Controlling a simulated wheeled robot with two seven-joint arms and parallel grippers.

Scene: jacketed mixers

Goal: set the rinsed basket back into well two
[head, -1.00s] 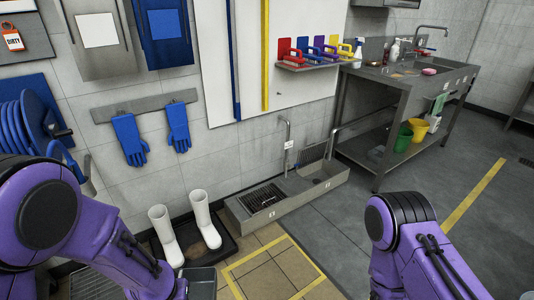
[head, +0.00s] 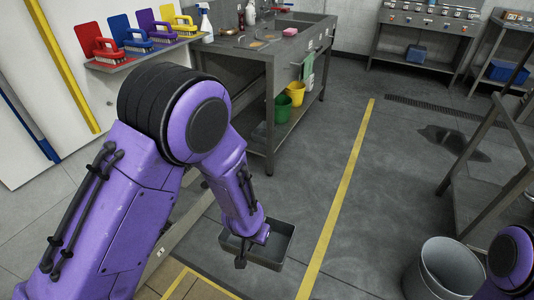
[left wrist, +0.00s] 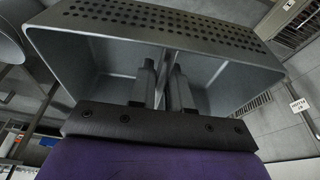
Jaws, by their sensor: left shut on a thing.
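A grey metal basket (head: 272,247), an open box, hangs in my left gripper (head: 243,254) above the grey floor, left of the yellow line. In the left wrist view the basket (left wrist: 215,30) fills the upper half, with rows of holes along one face. Both fingers of my left gripper (left wrist: 162,88) are closed on a thin wall or divider in it. No well marked two can be made out in the views now. My left arm hides part of the floor by the wall. My right gripper is out of view; only a purple part of that arm shows at the lower right.
A steel sink bench (head: 262,70) stands behind, with green (head: 275,108) and yellow (head: 296,92) buckets on its lower shelf. A grey bin (head: 442,268) and a metal frame (head: 478,180) stand at right. The floor beyond the yellow line (head: 340,190) is mostly clear.

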